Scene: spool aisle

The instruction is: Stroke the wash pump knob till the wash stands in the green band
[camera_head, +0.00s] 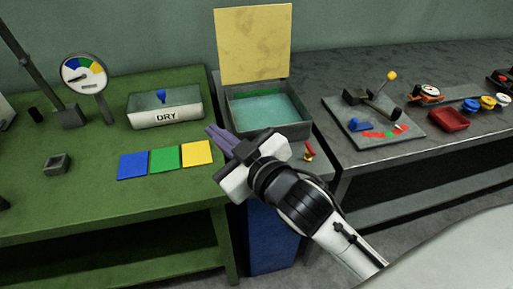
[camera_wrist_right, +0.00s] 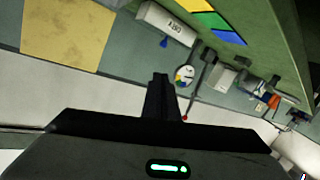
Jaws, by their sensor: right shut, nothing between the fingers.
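The wash basin (camera_head: 232,119) is an open dark box with pale teal liquid and a green strip along its inner back wall. Its yellow lid (camera_head: 254,45) stands up behind it; the lid also shows in the right wrist view (camera_wrist_right: 65,32). A small red-topped knob with a yellowish base (camera_head: 309,152) stands at the basin's front right and looks like the pump knob. My right gripper (camera_head: 214,133) is shut and empty, in front of the basin's left side, left of and apart from the knob. Its fingers show in the right wrist view (camera_wrist_right: 160,82). The left gripper is out of view.
A white DRY tray (camera_head: 166,118) with a blue knob, a dial gauge (camera_head: 84,76) and blue, green and yellow squares (camera_head: 165,160) are on the green bench (camera_head: 90,190). The grey bench (camera_head: 360,160) at right holds a plate with a lever (camera_head: 375,125) and a red tray (camera_head: 449,119).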

